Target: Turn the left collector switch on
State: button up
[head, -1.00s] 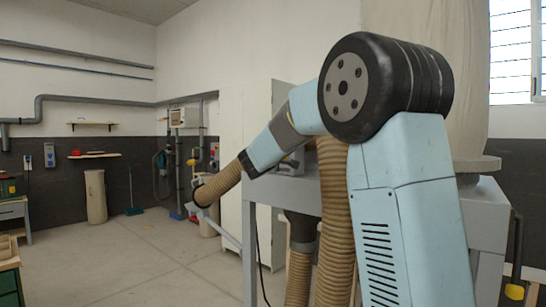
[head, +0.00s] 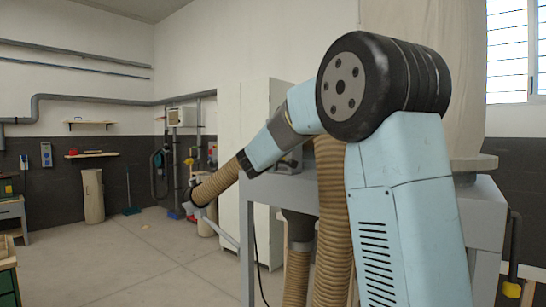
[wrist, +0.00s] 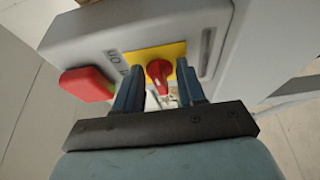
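In the wrist view, a grey switch box (wrist: 85,35) fills the upper part. It has a red rotary knob (wrist: 158,72) on a yellow plate (wrist: 172,54) and a bulky red part (wrist: 88,83) on its left side. My gripper (wrist: 160,80) is open, with one dark finger on each side of the knob and a gap to both. I cannot tell how deep the knob sits between the fingertips. In the head view my arm reaches over the grey collector frame (head: 247,245); my gripper and the knob cannot be made out there.
Ribbed tan hoses (head: 332,215) hang close beside my arm. A pale collector bag (head: 425,60) stands behind it. A white cabinet (head: 230,220) stands by the wall, and the floor (head: 130,255) to the left is open.

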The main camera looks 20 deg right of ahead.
jog(key=v, duration=1.3)
jog(key=shift+s, duration=0.35)
jog(key=shift+a+f, duration=0.1)
jog(key=s+d+f+m+g+y, duration=0.1)
jog(key=s+d+f+m+g, duration=0.35)
jog(key=s, duration=0.45)
jog(key=s+d+f+m+g, duration=0.25)
jog(key=s+d+f, duration=0.25)
jog(key=s+d, duration=0.3)
jog(key=s+a+f+m+g+y, duration=0.1)
jog(key=s+a+f+y, duration=0.3)
jog(key=s, duration=0.5)
jog(key=s+a+f+m+g+y, duration=0.1)
jog(key=s+a+f+m+y, duration=0.2)
jog(key=s, duration=0.6)
notch_tip(320, 180, down, 3)
jog(key=shift+s+a+r+m+g+y, duration=0.3)
jog(key=shift+s+a+y, duration=0.15)
jog(key=shift+y, duration=0.35)
